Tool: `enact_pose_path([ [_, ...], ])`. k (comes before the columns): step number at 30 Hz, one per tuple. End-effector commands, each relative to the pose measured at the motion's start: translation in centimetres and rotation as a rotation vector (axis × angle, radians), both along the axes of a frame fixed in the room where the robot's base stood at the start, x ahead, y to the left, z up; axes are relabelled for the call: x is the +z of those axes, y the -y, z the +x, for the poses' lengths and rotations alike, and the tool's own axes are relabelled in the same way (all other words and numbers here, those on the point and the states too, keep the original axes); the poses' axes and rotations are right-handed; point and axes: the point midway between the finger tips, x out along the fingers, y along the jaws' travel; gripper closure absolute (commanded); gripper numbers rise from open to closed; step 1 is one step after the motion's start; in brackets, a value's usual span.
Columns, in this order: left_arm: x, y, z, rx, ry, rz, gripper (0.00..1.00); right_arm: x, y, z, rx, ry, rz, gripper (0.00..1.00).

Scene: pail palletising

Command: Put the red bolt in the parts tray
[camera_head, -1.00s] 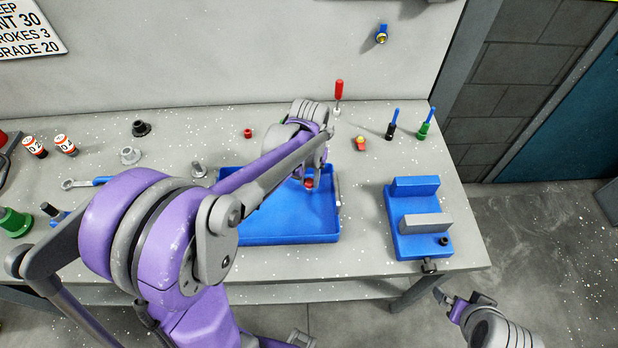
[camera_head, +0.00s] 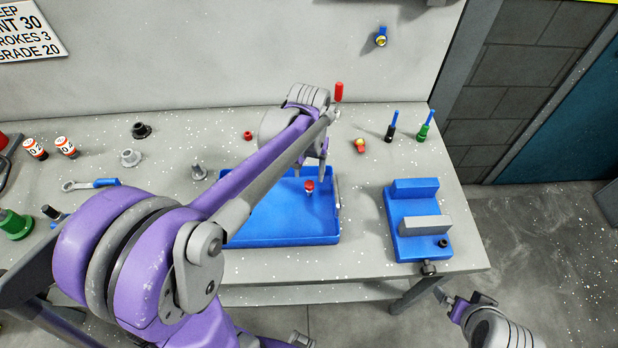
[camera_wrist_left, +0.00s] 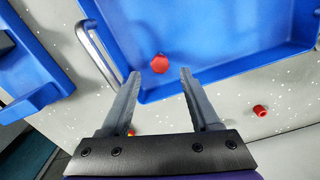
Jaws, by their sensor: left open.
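The red bolt (camera_head: 309,187) is inside the blue parts tray (camera_head: 270,238), near its right side, red head up and grey shank below. In the left wrist view its hexagonal red head (camera_wrist_left: 160,63) shows over the tray floor, just beyond the fingertips. My left gripper (camera_head: 310,172) is open above the bolt, its two fingers apart with nothing between them; the fingers also show in the left wrist view (camera_wrist_left: 160,74). The arm hides part of the tray's left side. My right gripper (camera_head: 463,296) hangs off the bench at lower right, its fingers apart and empty.
A blue fixture (camera_head: 410,220) stands right of the tray. A red-handled tool (camera_head: 339,92), a red nut (camera_head: 248,135), a red-and-yellow part (camera_head: 360,145) and blue-topped tools (camera_head: 425,126) stand behind. A wrench (camera_head: 90,184) lies left. Bare bench separates them.

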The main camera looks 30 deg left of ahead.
Motion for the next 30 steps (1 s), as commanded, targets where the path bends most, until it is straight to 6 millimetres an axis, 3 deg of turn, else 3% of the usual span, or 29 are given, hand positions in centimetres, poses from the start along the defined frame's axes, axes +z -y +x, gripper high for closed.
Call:
enact_pose_path([
  [6,4.8,0.0,0.0,0.0,0.001,0.0,0.38,0.6,0.0,0.3,0.0,0.005,0.0,0.0],
  [15,7.5,0.3,-0.5,-0.008,0.014,0.003,0.38,0.8,0.0,0.4,0.0,0.007,0.0,0.0],
  [17,7.4,0.8,-1.3,-0.022,0.038,0.006,0.38,0.8,0.0,0.4,0.0,0.007,0.0,0.0],
  [22,6.3,3.0,-5.4,-0.095,0.178,0.027,0.38,0.8,0.0,0.4,0.0,0.007,0.0,0.0],
  [30,2.4,5.8,-11.5,-0.217,0.424,0.057,0.38,0.8,0.0,0.4,0.0,0.007,0.0,0.0],
])
